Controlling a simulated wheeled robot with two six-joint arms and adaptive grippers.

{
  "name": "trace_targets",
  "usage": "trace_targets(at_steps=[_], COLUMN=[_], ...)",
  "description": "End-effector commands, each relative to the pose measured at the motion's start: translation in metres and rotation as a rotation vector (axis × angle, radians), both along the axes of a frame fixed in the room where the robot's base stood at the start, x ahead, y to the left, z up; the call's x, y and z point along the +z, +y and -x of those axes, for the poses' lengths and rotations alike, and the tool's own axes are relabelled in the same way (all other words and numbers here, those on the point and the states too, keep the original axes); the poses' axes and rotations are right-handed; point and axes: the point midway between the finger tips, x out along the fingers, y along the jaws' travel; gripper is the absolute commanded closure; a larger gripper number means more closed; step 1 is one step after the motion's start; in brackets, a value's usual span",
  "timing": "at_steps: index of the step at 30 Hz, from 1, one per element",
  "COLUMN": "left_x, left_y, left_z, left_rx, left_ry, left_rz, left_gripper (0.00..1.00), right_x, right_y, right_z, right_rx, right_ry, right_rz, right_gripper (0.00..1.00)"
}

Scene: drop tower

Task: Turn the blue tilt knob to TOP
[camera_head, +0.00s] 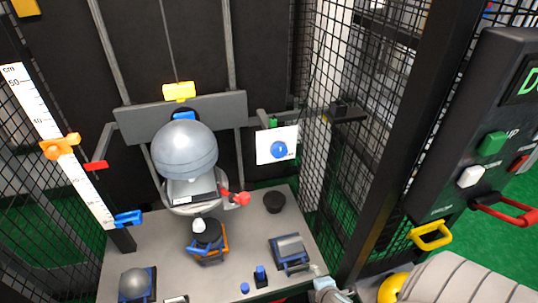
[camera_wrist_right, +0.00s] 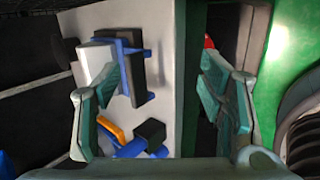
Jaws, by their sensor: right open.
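The blue tilt knob (camera_head: 278,149) sits on a white plate (camera_head: 262,155) on the right side of the frame, behind the base plate and right of the large grey ball (camera_head: 184,150). Its pointer and markings are too small to read. My right gripper shows in the right wrist view (camera_wrist_right: 160,105), open with nothing between its fingers. In the head view only a small part of it (camera_head: 328,290) shows at the bottom edge, well below and apart from the knob. My left gripper is not in view.
The grey base plate (camera_head: 245,215) carries several blue-and-grey devices and a dark cup (camera_head: 274,202). A red lever (camera_head: 236,198) sticks out beside the ball. A mesh cage and dark post (camera_head: 405,130) stand at right, with a yellow handle (camera_head: 430,236) and a control panel (camera_head: 490,110).

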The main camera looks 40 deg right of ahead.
Motion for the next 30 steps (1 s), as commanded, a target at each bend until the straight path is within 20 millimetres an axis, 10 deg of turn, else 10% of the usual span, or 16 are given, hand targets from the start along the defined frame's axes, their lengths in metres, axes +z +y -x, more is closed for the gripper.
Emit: trace_targets(at_steps=[6,10,30], left_x=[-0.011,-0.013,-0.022], left_y=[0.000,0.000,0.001], left_z=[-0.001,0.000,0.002], left_rx=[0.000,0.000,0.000], left_ry=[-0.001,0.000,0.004], left_rz=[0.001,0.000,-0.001], left_gripper=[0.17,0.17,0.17], right_x=[0.230,0.310,0.323], right_y=[-0.021,-0.009,-0.051], right_z=[-0.118,-0.135,-0.268], right_rx=[0.625,0.770,0.789], right_ry=[-0.128,-0.091,-0.075], right_rz=[1.019,1.476,1.563], right_gripper=[0.37,0.37,0.37])
